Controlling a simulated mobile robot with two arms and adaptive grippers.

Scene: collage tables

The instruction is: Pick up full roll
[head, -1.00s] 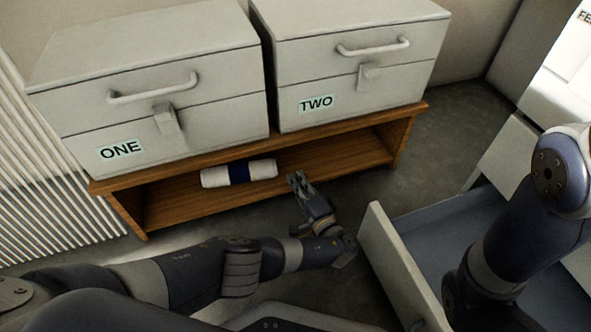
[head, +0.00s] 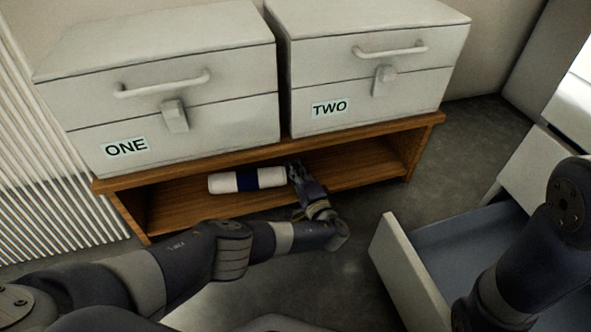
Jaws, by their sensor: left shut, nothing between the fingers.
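A white roll with a dark blue band (head: 246,180) lies on its side on the lower shelf of the wooden bench (head: 180,205), below the boxes. My left gripper (head: 293,171) is at the right end of the roll, at the shelf opening. Its fingers are shut with nothing between them. I cannot tell whether the fingers touch the roll's end. My right arm comes in at the lower right over an open drawer; its gripper is out of view.
Two white lidded boxes stand on the bench, labelled ONE (head: 200,130) and TWO (head: 410,85). An open drawer (head: 398,270) juts out at the right. A ribbed white radiator (head: 60,170) stands at the left. The right part of the shelf is empty.

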